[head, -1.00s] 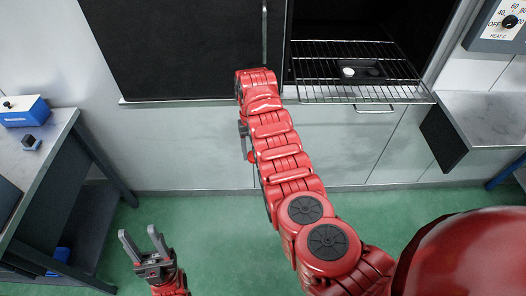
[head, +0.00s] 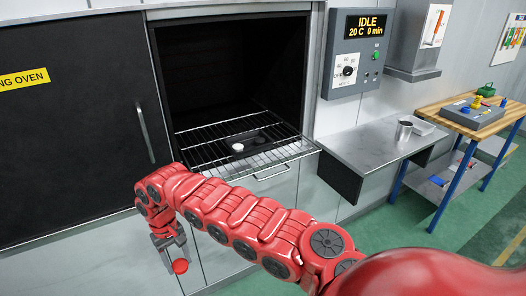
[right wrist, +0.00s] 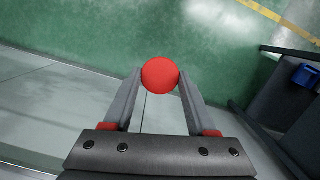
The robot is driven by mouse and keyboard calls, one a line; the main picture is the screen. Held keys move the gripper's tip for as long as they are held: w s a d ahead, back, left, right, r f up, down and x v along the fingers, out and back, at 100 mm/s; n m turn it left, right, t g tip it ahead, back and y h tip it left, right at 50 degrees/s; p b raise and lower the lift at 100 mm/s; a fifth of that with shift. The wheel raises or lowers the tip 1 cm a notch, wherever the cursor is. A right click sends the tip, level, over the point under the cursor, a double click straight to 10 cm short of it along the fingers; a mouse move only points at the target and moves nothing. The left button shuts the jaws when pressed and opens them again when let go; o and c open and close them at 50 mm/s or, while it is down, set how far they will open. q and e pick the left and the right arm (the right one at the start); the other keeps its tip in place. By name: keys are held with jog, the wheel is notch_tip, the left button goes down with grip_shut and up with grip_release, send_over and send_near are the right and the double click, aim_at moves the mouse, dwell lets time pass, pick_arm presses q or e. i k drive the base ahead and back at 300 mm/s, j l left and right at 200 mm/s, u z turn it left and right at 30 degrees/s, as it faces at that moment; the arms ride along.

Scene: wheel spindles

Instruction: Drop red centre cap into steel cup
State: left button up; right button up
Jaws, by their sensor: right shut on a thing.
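The red centre cap (head: 180,266) is a small round disc held between the fingertips of my right gripper (head: 173,256), which points down in front of the oven cabinet. In the right wrist view the red cap (right wrist: 160,74) sits between the two fingers of the right gripper (right wrist: 160,80), above the floor. The steel cup (head: 404,130) stands upright on the metal side shelf, to the right of the oven and well away from the right gripper. The inside of the cup cannot be made out. My left gripper is out of the head view.
An open oven has a wire rack (head: 215,158) pulled out, with a dark tray and a white round piece (head: 238,147) on it. The metal shelf (head: 365,152) is mostly clear; a light tray (head: 424,127) lies beside the cup. A control box (head: 351,52) reads IDLE. A wooden workbench (head: 462,118) stands at right.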

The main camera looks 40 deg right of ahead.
aim_at(402, 139)
jog(key=i+j+z, duration=0.15)
jog(key=j+z, duration=0.15)
jog(key=z, duration=0.15)
jog(key=j+z, duration=0.3)
jog(key=z, duration=1.75)
jog(key=i+j, duration=0.05)
jog(key=j, duration=0.05)
